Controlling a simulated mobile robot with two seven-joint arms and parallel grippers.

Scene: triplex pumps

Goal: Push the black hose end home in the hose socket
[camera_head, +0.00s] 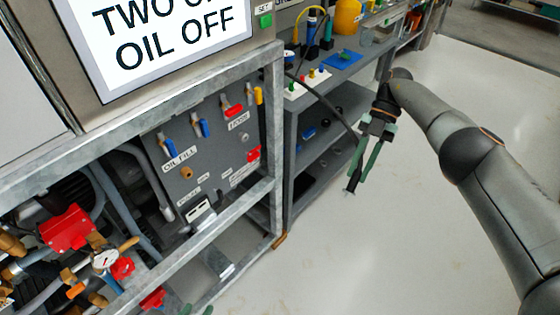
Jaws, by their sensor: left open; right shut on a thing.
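My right gripper (365,165) comes in from the right and is shut on the black hose end (352,185). The end points down, over open floor in front of the bench. The black hose (326,102) runs from the gripper up and left to the bench. A grey panel (215,155) left of the bench carries a HOSE label (238,121). The hose end is well apart from this panel. I cannot tell which fitting is the hose socket. Only green fingertips of my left gripper (197,309) show at the bottom edge, spread apart with nothing seen between them.
A galvanised frame (235,218) surrounds the panel. Pump pipework with a red box (67,228) and a gauge (105,258) fills the lower left. A grey shelved bench (335,82) holds bottles and a blue mat (342,60). The floor (400,250) is clear.

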